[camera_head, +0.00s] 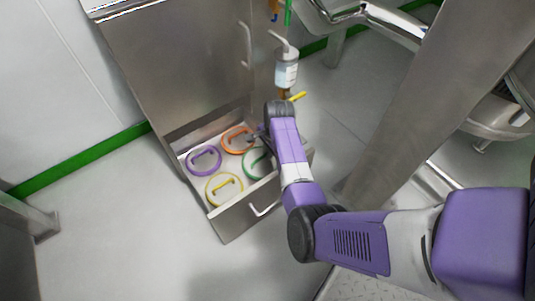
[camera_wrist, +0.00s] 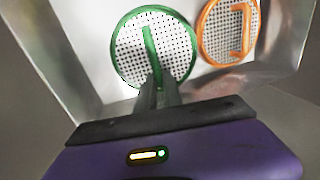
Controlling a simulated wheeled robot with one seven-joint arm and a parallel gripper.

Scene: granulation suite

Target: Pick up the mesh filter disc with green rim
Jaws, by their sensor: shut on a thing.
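The mesh filter disc with green rim (camera_wrist: 178,52) shows in the wrist view, with a green bar handle across its perforated face. My gripper (camera_wrist: 158,78) is shut on this disc at its handle, and the fingers hide part of the lower rim. In the head view the green disc (camera_head: 250,164) is at the right of the open drawer, partly hidden by my arm. My gripper (camera_head: 262,140) reaches down over it there. I cannot tell whether the disc is clear of the drawer floor.
The open drawer (camera_head: 232,226) also holds an orange disc (camera_head: 226,147), a purple disc (camera_head: 191,165) and a yellow disc (camera_head: 208,192). Metal drawer walls stand close around them. A steel post (camera_head: 425,100) stands at the right.

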